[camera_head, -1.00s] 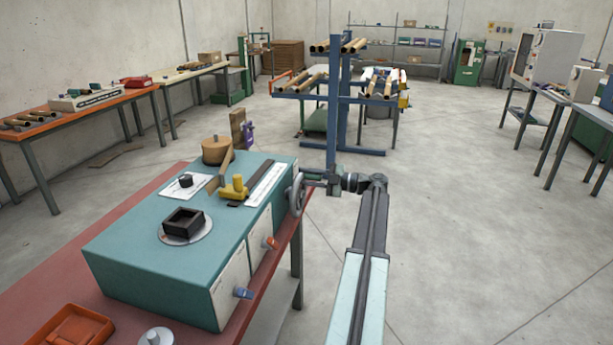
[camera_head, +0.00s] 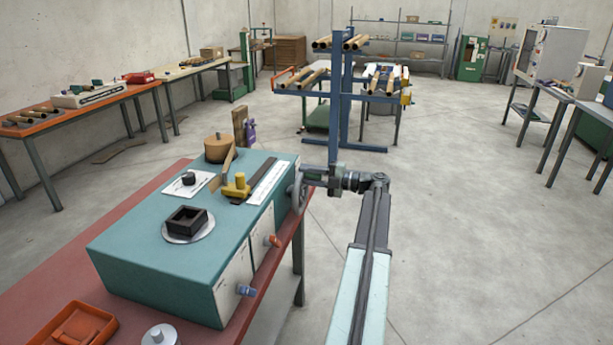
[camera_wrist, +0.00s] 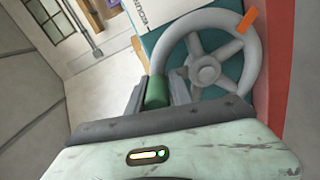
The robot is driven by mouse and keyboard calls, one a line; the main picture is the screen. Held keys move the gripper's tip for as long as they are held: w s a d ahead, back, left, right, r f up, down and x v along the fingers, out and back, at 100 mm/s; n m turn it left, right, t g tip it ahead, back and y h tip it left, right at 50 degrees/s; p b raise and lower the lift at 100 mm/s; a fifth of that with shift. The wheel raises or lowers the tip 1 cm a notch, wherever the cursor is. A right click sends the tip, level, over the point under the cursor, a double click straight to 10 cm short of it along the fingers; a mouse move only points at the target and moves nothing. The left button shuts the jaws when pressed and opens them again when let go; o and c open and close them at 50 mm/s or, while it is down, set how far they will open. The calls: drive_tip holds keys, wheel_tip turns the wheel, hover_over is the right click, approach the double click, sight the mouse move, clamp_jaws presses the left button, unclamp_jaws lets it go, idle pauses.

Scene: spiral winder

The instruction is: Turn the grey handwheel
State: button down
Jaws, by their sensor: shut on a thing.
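The grey handwheel (camera_head: 297,190) is on the right side of the teal machine (camera_head: 150,245), seen nearly edge-on in the head view. In the wrist view the handwheel (camera_wrist: 235,50) shows its spokes and hub, with an orange mark (camera_wrist: 246,20) on its upper right rim. My gripper (camera_head: 312,175) is at the wheel's upper right edge. In the wrist view my gripper (camera_wrist: 157,95) is shut on a green cylindrical handle (camera_wrist: 157,90) beside the left part of the rim. How the handle joins the wheel is hidden.
The machine stands on a red table (camera_head: 60,260). An orange tray (camera_head: 78,328) lies at its front. An orange knob (camera_head: 273,240) and a blue knob (camera_head: 246,289) stick out of the machine's side. A blue rack (camera_head: 345,100) stands behind; floor to the right is clear.

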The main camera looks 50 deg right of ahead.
drive_tip(key=shift+a+r, duration=0.1)
drive_tip(key=shift+a, duration=0.05)
drive_tip(key=c, duration=1.4)
unclamp_jaws()
drive_tip(key=shift+c, duration=0.2)
drive_tip(key=shift+o, duration=1)
drive_tip(key=shift+a+r, duration=0.1)
drive_tip(key=shift+s+d, duration=0.2)
drive_tip(key=shift+s, duration=0.05)
drive_tip(key=v, duration=0.7)
drive_tip(key=shift+s, duration=0.15)
